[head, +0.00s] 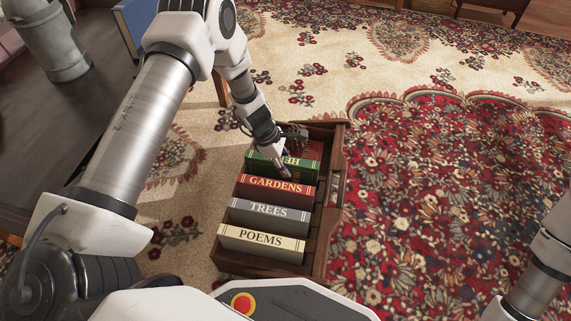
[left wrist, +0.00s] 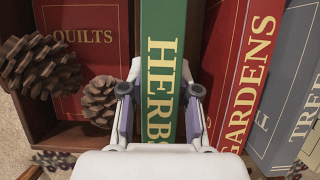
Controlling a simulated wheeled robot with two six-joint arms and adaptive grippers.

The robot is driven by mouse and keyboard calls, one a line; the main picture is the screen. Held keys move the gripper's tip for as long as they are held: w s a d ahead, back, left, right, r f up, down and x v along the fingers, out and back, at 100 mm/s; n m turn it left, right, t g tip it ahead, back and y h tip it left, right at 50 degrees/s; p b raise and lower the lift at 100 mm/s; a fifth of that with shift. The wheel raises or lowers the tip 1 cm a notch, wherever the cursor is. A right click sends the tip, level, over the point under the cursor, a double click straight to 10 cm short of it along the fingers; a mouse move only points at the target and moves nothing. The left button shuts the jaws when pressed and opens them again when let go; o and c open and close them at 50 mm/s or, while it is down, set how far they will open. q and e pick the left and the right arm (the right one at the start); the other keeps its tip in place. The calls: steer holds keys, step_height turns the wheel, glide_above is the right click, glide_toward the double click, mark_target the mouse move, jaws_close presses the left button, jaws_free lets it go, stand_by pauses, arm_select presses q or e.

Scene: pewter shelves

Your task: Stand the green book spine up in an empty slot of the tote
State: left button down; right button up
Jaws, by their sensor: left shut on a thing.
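The green book HERBS (head: 267,167) is in or just over the tote (head: 324,222), spine up, between the red GARDENS book (head: 275,190) and the far end. My left gripper (head: 285,168) is shut on it from above. In the left wrist view my left gripper (left wrist: 160,92) has one finger on each side of the green book (left wrist: 163,30). I cannot tell whether the book's lower edge rests on the tote floor. My right gripper is out of view.
The grey TREES book (head: 268,213) and cream POEMS book (head: 260,242) stand nearer in the tote. In the left wrist view a red QUILTS book (left wrist: 82,30) and pine cones (left wrist: 40,66) lie left of the green book. Patterned carpet (head: 450,200) is open to the right.

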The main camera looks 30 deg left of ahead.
arm_select(q)
steer(key=c, duration=0.8)
jaws_free()
steer(key=shift+o, duration=0.2)
steer(key=v, duration=1.2)
